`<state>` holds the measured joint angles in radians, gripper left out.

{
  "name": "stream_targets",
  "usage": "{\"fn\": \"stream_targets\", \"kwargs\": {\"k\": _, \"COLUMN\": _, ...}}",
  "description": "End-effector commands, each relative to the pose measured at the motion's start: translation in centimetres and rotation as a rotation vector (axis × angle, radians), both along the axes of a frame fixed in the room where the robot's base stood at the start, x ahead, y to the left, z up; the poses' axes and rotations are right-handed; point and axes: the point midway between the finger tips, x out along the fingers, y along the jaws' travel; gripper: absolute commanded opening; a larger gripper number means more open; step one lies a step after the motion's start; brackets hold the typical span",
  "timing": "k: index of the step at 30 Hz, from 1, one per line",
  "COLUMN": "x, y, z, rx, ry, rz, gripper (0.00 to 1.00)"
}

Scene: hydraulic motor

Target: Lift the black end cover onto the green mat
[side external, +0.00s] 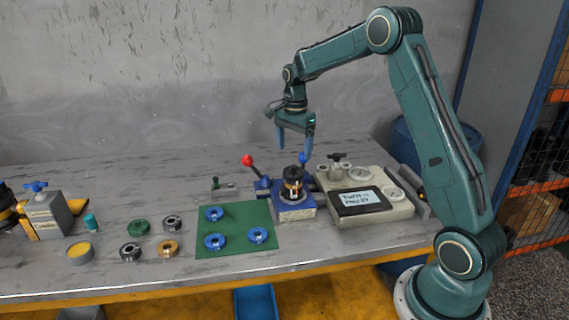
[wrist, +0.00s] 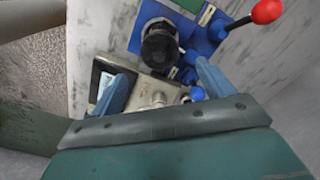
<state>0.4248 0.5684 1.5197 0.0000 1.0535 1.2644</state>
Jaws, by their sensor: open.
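The black end cover (side external: 293,173) sits on top of the motor (side external: 294,189), which stands upright in the blue fixture (side external: 296,213). In the wrist view the black end cover (wrist: 159,48) lies beyond my fingertips, near the top middle. The green mat (side external: 236,243) lies flat on the table to the left of the fixture and carries three blue ring-shaped parts. My gripper (side external: 294,146) is open and empty, pointing down above the end cover and apart from it. Its blue fingers also show in the wrist view (wrist: 160,82).
A red-knobbed lever (side external: 248,161) stands just left of the fixture. A beige test unit (side external: 365,192) with a dark display is close on its right. Several loose rings lie left of the mat, including a green one (side external: 139,227). Bare mat shows between the blue parts.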

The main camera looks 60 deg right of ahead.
Motion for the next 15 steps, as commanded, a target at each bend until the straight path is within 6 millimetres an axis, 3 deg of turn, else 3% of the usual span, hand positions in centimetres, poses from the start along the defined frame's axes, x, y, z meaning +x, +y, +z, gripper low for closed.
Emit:
{"fn": "stream_targets", "kwargs": {"k": 6, "x": 0.0, "y": 0.0, "z": -1.7, "rx": 0.000, "ry": 0.001, "rz": 0.000, "gripper": 0.80}}
{"fn": "stream_targets", "kwargs": {"k": 15, "x": 0.0, "y": 0.0, "z": -2.2, "rx": 0.000, "ry": 0.001, "rz": 0.000, "gripper": 0.80}}
